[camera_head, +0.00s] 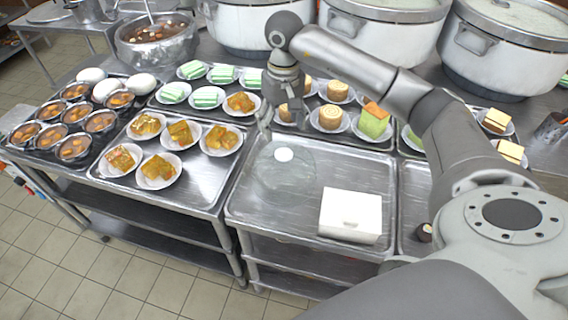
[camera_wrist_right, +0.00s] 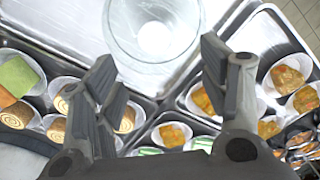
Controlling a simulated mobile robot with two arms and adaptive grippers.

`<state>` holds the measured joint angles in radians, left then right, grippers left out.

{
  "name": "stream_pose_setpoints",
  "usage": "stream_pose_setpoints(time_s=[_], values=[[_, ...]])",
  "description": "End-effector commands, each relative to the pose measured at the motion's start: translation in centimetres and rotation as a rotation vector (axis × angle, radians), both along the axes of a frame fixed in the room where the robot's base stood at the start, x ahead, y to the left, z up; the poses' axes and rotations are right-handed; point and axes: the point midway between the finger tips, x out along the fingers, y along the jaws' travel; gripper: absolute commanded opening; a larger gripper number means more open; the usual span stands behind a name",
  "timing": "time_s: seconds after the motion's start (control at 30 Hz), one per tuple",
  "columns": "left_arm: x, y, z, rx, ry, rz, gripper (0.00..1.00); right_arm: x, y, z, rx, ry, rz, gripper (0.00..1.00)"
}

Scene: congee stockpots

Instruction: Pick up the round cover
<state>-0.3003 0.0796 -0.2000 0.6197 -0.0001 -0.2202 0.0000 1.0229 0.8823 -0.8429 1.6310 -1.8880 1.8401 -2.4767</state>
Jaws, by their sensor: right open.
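The round cover (camera_head: 287,178) is clear glass with a white round spot (camera_head: 284,155) at its middle, probably its knob. It stands on a bare metal tray (camera_head: 300,213) on the cart. My right gripper (camera_head: 281,118) is above and just behind the cover, fingers down, open and empty. In the right wrist view the cover (camera_wrist_right: 117,38) lies beyond the spread fingertips (camera_wrist_right: 158,62), apart from them. My left gripper is not in view.
A white box (camera_head: 350,215) sits on the same tray, right of the cover. Trays of plated cakes (camera_head: 180,133) lie left and behind. Large stockpots (camera_head: 495,45) and a soup pot (camera_head: 155,42) stand at the back. The tray's front left is clear.

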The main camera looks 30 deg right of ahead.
Motion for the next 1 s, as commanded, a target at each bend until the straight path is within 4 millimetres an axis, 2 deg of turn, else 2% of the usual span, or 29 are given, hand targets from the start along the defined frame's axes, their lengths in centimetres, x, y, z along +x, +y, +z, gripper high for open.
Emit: stream_pose_setpoints(time_s=[0.13,0.4,0.63,0.8,1.0], values=[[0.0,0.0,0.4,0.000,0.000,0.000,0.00,-0.2,-0.9,-0.8,-0.031,0.014,0.008,0.68],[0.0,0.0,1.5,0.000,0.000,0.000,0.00,-0.2,-0.8,-4.6,-0.027,0.012,0.008,0.68],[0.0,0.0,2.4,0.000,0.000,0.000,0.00,-0.1,-0.7,-6.1,-0.026,0.013,0.007,0.68],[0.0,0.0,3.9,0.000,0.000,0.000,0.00,-0.1,-0.6,-8.2,-0.025,0.014,0.007,0.68],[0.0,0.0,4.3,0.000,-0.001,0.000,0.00,0.0,-0.6,-10.4,-0.025,0.010,0.007,0.68]])
